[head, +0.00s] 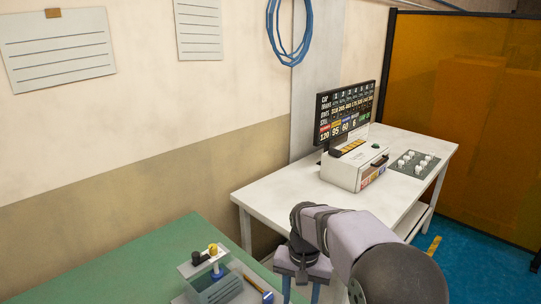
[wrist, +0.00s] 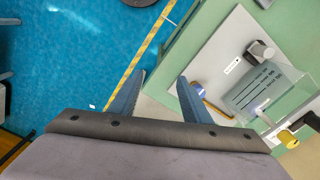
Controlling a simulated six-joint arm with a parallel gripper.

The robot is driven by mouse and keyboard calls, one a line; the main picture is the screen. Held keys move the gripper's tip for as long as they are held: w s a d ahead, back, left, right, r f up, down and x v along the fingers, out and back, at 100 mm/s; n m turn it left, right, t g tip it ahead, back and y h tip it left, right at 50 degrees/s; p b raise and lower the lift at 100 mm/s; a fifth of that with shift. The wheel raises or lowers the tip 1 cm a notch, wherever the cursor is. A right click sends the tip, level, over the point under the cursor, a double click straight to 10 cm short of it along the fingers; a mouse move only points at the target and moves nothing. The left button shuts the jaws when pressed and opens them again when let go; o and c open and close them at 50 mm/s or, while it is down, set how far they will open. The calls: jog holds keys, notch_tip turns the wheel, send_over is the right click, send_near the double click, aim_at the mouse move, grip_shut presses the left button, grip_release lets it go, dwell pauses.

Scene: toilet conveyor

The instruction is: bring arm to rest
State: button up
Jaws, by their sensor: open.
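My gripper (head: 300,287) hangs with its fingers pointing down at the bottom of the head view, to the right of the green table (head: 118,262). In the wrist view the two blue-grey fingers of my gripper (wrist: 160,79) are spread apart with nothing between them. Their tips appear over the gap between the blue floor (wrist: 75,55) and the green table's edge. My arm extends to the lower right in the head view and covers part of the floor there.
A grey tray (wrist: 225,55) on the green table holds a slotted grey box (wrist: 252,92) and black and yellow knobs. A white table (head: 285,186) behind my arm carries a monitor (head: 345,112), a white box (head: 352,170) and a knobbed panel (head: 412,163). An orange screen (head: 465,120) stands right.

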jog(key=s+d+f+n, duration=0.1)
jog(key=s+d+f, duration=0.1)
jog(key=s, duration=0.8)
jog(key=s+d+f+n, duration=0.2)
jog(key=s+d, duration=0.3)
jog(key=s, duration=0.5)
jog(key=shift+d+n, duration=0.25)
jog(key=shift+n, duration=0.05)
